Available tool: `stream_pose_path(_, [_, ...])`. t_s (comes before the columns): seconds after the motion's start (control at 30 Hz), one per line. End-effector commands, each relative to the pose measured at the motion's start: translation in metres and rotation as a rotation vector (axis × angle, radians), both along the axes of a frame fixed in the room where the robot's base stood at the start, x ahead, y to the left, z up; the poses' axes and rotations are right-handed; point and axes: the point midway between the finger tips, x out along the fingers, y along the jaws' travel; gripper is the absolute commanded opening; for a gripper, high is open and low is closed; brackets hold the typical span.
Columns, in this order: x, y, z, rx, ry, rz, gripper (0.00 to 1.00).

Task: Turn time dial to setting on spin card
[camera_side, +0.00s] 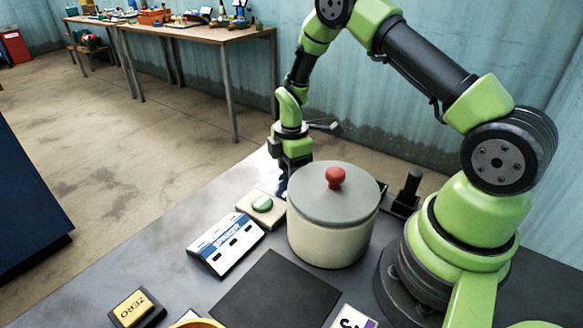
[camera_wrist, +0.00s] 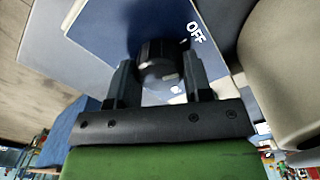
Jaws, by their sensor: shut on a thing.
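In the wrist view my gripper (camera_wrist: 160,72) is shut on a dark round dial (camera_wrist: 152,52), one finger on each side. The dial stands on a blue panel (camera_wrist: 105,22) with the word OFF in white beside it. A pale mark shows on the dial's near edge; its exact setting cannot be told. In the side view my gripper (camera_side: 283,178) points down behind the pot's left side, and the dial is hidden there.
A cream pot (camera_side: 325,238) with a grey lid and red knob stands close right of my gripper. A green button (camera_side: 262,204) on a pale base is just in front. A dark mat (camera_side: 277,294), a ZERO block (camera_side: 137,309) and a lettered card (camera_side: 354,317) lie nearer.

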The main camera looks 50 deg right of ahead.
Motion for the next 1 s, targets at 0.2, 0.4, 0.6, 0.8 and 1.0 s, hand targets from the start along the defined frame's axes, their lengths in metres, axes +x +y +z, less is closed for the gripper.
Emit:
stream_pose_path(0.2, [0.0004,-0.0005,0.0006,0.001,0.001,-0.206,0.22])
stream_pose_path(0.4, [0.001,-0.001,0.0007,0.001,0.001,-0.393,0.22])
stream_pose_path(0.6, [0.0013,-0.0015,0.0008,0.001,0.001,-0.558,0.22])
stream_pose_path(0.8, [0.0015,-0.002,0.0009,0.001,0.001,-0.684,0.22])
stream_pose_path(1.0, [0.0016,-0.0022,0.001,0.001,0.001,-0.761,0.22])
